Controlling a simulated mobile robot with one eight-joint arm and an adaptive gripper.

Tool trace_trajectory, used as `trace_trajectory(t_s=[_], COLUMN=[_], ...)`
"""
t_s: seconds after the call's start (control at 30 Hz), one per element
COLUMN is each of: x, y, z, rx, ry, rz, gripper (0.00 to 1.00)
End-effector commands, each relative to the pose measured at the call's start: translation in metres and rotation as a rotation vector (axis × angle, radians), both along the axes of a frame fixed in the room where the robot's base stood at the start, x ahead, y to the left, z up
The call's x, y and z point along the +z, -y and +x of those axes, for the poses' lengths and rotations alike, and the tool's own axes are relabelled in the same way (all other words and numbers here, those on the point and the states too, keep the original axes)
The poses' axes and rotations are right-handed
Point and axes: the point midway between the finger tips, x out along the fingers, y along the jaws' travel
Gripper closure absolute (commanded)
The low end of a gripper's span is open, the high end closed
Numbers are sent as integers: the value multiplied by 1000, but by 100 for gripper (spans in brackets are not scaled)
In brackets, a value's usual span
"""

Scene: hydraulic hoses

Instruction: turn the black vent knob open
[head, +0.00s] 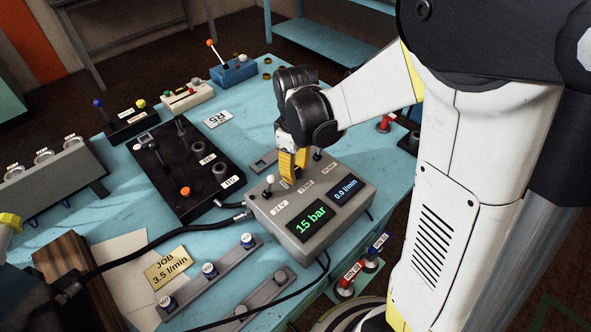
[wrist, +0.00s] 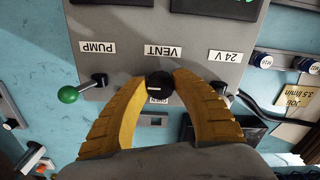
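The black vent knob (wrist: 159,86) sits on the grey control box below the upside-down VENT label (wrist: 163,51) in the wrist view. A short pale mark shows on its face, and a small label reading OPEN is partly visible just below it. My gripper (wrist: 159,78) has its two yellow ribbed fingers on either side of the knob, with the tips appearing to touch it. In the head view my gripper (head: 293,163) points down onto the back of the control box (head: 282,222), and its fingers hide the knob.
A green-tipped lever (wrist: 76,93) stands close to the left finger by the PUMP label. A white-tipped lever (head: 270,180) stands beside the fingers. The displays read 15 bar (head: 310,221) and 0.0 l/min (head: 346,190). A black valve block (head: 185,175) and hoses lie left of the box.

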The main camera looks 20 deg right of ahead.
Motion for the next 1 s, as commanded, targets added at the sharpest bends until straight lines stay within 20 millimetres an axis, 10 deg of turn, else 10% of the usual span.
trace_trajectory(t_s=[1.0], x=[-1], y=[-2], z=[-1], rx=[-439], ry=[-1], rz=[-1], gripper=[99])
